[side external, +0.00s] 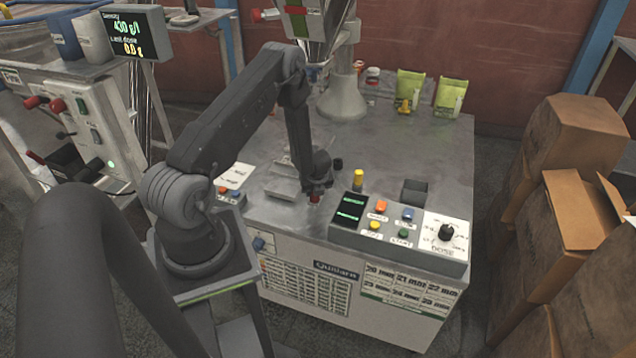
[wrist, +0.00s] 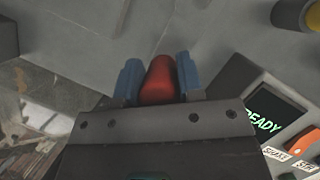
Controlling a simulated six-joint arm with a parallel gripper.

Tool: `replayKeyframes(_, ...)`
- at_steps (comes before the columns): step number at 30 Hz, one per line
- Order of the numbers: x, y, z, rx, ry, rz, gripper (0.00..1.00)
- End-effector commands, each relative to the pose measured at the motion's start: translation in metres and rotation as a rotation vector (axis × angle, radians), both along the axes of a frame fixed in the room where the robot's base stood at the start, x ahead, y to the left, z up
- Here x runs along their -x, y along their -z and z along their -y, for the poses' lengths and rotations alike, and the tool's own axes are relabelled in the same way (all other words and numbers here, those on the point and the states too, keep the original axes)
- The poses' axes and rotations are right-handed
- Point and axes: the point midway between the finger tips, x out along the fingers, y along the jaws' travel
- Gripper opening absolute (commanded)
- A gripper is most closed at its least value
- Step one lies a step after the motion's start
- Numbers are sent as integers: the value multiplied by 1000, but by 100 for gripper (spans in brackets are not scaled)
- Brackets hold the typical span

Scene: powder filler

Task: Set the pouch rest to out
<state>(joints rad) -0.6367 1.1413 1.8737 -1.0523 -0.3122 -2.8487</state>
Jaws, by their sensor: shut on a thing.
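My gripper (side external: 317,190) is low over the front of the metal worktop, left of the button panel. In the wrist view its two blue fingers (wrist: 159,77) stand on either side of a red knob (wrist: 158,84) and are shut on it. A bit of the red knob also shows under the gripper in the side view (side external: 315,199). A grey metal piece (side external: 284,187), which may be the pouch rest, lies just left of the gripper. My arm hides part of it, and I cannot tell its setting.
The button panel (side external: 400,237) is close to the right of my gripper; its screen reads READY in the wrist view (wrist: 272,112). A yellow-topped post (side external: 358,180) stands behind the panel. The filler column (side external: 342,97) and green pouches (side external: 410,87) are farther back. The worktop's middle right is clear.

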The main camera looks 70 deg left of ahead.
Motion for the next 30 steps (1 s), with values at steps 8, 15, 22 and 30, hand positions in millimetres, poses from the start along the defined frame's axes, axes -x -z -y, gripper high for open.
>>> replayKeyframes(8,12,0,10,-2,-1,-2,0)
replayKeyframes(15,13,1,12,-3,-4,-1,0)
replayKeyframes(22,13,1,11,-4,-4,-1,37)
replayKeyframes(30,13,0,12,-2,-2,-1,60)
